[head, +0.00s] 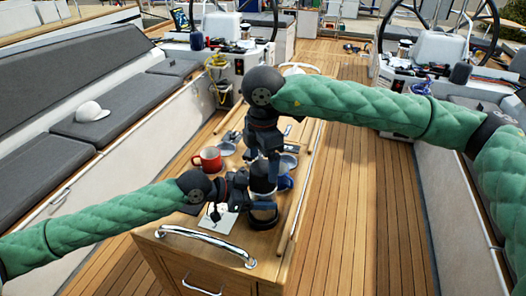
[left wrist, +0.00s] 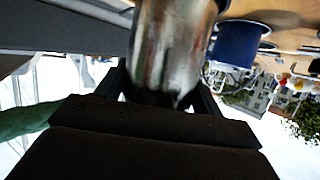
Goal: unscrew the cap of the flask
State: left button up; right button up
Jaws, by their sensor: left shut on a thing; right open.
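The flask (head: 263,207) stands on the wooden cockpit table (head: 250,245), with its dark top under my right gripper. In the left wrist view its shiny metal body (left wrist: 172,45) fills the space between the fingers. My left gripper (head: 246,190) is shut on the flask body from the left; it also shows in the left wrist view (left wrist: 160,92). My right gripper (head: 264,158) points down from above, open, with its fingers at the flask's top. Whether they touch the cap I cannot tell; the cap is largely hidden.
A red mug (head: 208,158) stands to the left, behind the left gripper. A blue mug (head: 286,183) is close on the flask's right, also in the left wrist view (left wrist: 240,44). A steel handrail (head: 205,241) crosses the table's front. The deck (head: 350,220) at right is clear.

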aim_at(263, 199)
jog(key=shift+f, duration=2.6)
jog(key=c, duration=1)
jog(key=n, duration=0.6)
jog(key=shift+n, duration=0.3)
jog(key=o, duration=1.1)
jog(key=shift+r, duration=0.1)
